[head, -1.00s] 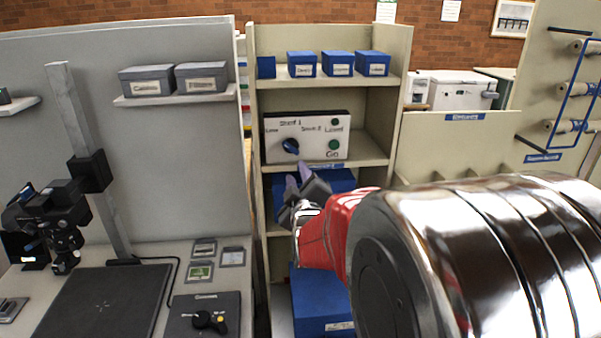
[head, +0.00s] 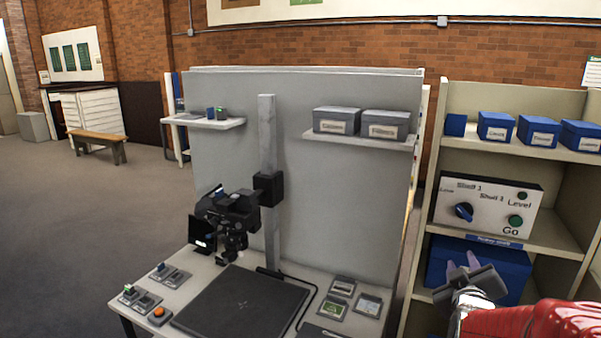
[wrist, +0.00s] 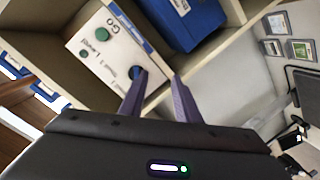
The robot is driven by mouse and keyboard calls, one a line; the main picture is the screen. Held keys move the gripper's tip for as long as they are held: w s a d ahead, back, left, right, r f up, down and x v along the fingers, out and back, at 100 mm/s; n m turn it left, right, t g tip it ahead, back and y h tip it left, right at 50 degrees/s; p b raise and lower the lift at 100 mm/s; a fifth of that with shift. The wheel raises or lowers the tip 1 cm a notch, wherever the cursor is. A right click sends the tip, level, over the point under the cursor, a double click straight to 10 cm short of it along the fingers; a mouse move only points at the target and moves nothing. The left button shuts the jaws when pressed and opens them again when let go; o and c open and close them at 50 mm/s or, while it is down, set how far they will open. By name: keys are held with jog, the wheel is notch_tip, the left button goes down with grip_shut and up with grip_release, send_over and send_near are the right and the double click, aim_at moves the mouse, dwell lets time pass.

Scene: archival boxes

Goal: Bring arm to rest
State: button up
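My gripper (head: 461,263) is at the lower right of the head view, at the end of my red arm link (head: 530,322). It appears in front of the blue box on the shelf below the control panel. In the wrist view its two purple fingers (wrist: 159,78) stand apart with nothing between them, so it is open and empty. How far the fingertips are from the shelf is hard to tell. Most of my arm is outside the head view.
A shelf unit (head: 570,225) holds a white control panel (head: 487,207) with a blue knob, and a large blue box (head: 510,268). A bench (head: 205,265) with a camera stand (head: 267,150) and dark mat (head: 240,305) is left of it. Open floor (head: 60,220) lies farther left.

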jog(key=s+a+f+m+g+y, duration=0.4)
jog(key=s+a+f+g, duration=0.3)
jog(key=s+a+f, duration=0.25)
jog(key=s+a+r+g+y, duration=0.1)
jog(key=s+a+r, duration=0.2)
jog(key=s+a, duration=0.3)
jog(key=s+a+r+g+y, duration=0.1)
jog(key=s+a+r, duration=0.2)
jog(key=s+a, duration=0.4)
jog(key=s, duration=0.2)
jog(key=shift+s+a+r+n+y, duration=0.25)
jog(key=shift+s+a+n+y, duration=0.05)
jog(key=shift+s+y, duration=0.1)
jog(key=shift+d, duration=0.1)
